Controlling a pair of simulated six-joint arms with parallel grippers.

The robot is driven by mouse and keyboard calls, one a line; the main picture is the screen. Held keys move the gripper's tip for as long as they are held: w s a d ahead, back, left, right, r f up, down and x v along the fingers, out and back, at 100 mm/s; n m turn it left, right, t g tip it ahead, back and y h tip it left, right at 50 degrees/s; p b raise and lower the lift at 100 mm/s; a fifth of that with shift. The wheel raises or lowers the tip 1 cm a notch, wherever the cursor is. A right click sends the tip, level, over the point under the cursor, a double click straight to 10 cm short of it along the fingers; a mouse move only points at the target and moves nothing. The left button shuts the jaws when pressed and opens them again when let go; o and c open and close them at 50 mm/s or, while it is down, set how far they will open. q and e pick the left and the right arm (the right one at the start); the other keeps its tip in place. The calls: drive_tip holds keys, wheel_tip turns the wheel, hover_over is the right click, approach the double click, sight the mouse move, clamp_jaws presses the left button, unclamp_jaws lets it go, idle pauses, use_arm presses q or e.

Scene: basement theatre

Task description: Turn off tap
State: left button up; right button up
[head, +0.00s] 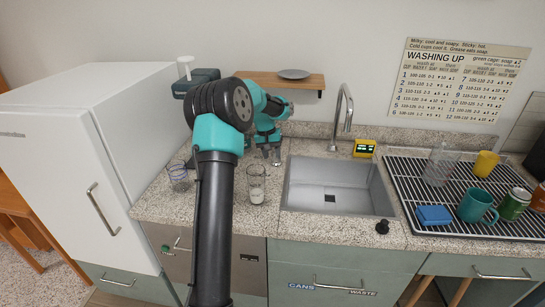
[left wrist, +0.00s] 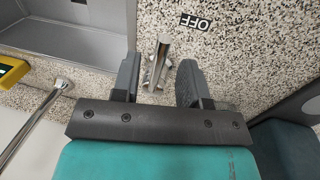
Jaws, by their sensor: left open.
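The chrome tap spout (head: 343,105) rises behind the sink (head: 335,205) in the head view; no stream of water can be made out under it. A chrome lever (left wrist: 160,55) stands on the speckled counter left of the sink in the head view. In the left wrist view an OFF label (left wrist: 195,22) lies beside the lever. My left gripper (head: 272,150) is over the counter behind the clear glasses. In the left wrist view its open fingers (left wrist: 160,66) stand on either side of the lever, with gaps showing. My right gripper is not in view.
A glass with white contents (head: 256,185) and another glass (head: 179,178) stand near my left arm. A yellow device (head: 364,148) sits behind the sink. A drying rack (head: 440,236) with mugs and cans is at right. A wooden shelf (head: 262,79) holds a plate.

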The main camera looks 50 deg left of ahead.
use_arm(q)
drive_tip(key=shift+d+f, duration=0.1)
drive_tip(key=shift+f, duration=0.65)
drive_tip(key=shift+c, duration=0.4)
clamp_jaws()
